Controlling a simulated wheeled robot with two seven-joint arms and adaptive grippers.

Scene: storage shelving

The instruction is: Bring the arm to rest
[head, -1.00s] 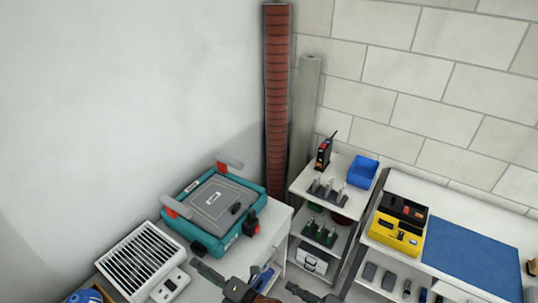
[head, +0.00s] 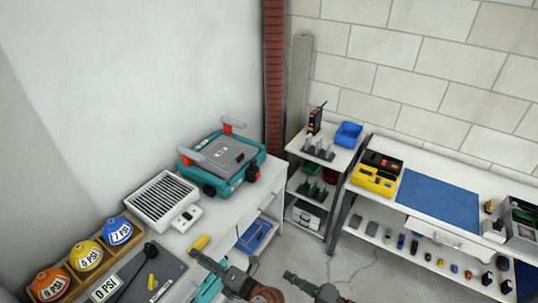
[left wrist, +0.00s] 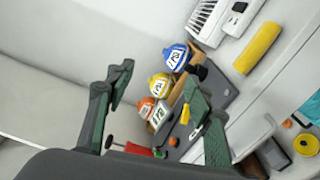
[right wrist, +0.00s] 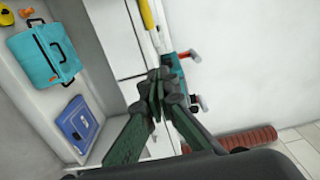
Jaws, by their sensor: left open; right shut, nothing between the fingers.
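My left gripper (head: 203,261) shows at the bottom of the head view, over the front of the left bench. In the left wrist view its two green fingers (left wrist: 158,88) stand wide apart with nothing between them. My right gripper (head: 292,280) is to its right, over the grey floor in the head view. In the right wrist view its fingertips (right wrist: 159,88) meet and hold nothing. Both arms come in from the bottom edge of the head view.
The left bench bears a teal case (head: 222,160), a white vented unit (head: 163,200), a yellow cylinder (head: 200,242) and orange, yellow and blue domes marked PSI (head: 88,255). A narrow shelf (head: 338,158) and a right bench (head: 402,168) stand behind. Floor (head: 365,270) shows between the benches.

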